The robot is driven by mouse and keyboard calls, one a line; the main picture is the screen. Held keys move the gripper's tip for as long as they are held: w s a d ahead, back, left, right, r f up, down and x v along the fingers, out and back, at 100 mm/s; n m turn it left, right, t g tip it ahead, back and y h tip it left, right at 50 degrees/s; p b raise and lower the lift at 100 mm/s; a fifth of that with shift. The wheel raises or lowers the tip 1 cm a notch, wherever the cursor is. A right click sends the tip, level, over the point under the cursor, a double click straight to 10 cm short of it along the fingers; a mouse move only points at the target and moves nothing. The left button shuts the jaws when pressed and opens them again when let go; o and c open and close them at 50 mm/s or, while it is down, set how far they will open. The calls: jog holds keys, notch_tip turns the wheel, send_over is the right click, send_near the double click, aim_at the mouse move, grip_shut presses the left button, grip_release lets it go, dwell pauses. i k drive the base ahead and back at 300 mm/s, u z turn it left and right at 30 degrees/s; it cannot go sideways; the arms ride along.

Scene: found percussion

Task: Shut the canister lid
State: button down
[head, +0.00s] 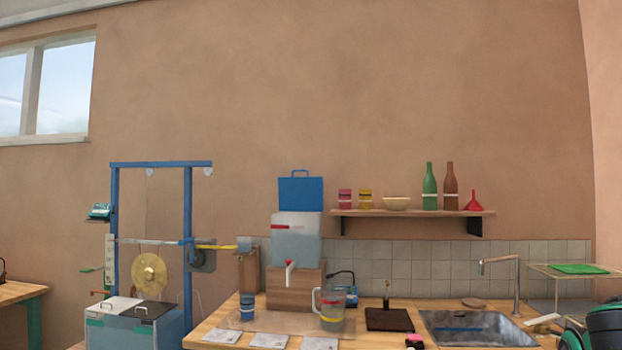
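The canister (296,243) is a pale translucent box filled with bluish liquid, with a red mark on its front and a red and white tap (290,270) low down. It stands on a wooden block (295,296) on the counter. Its blue lid (300,193), with a handle on its top edge, stands upright above the canister's back edge, so the canister is open. The inside of the canister's mouth is not visible from here. My gripper is not in view.
A measuring jug (332,318) and a blue cup (247,308) stand before the canister. A shelf (400,213) with bottles and a bowl is to its right. A blue frame (188,260) with a brass gong (149,274) is left. A sink (475,330) lies right.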

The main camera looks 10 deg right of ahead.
aim_at(297, 193)
jog(key=u, duration=0.05)
jog(key=i, duration=1)
jog(key=z, duration=0.05)
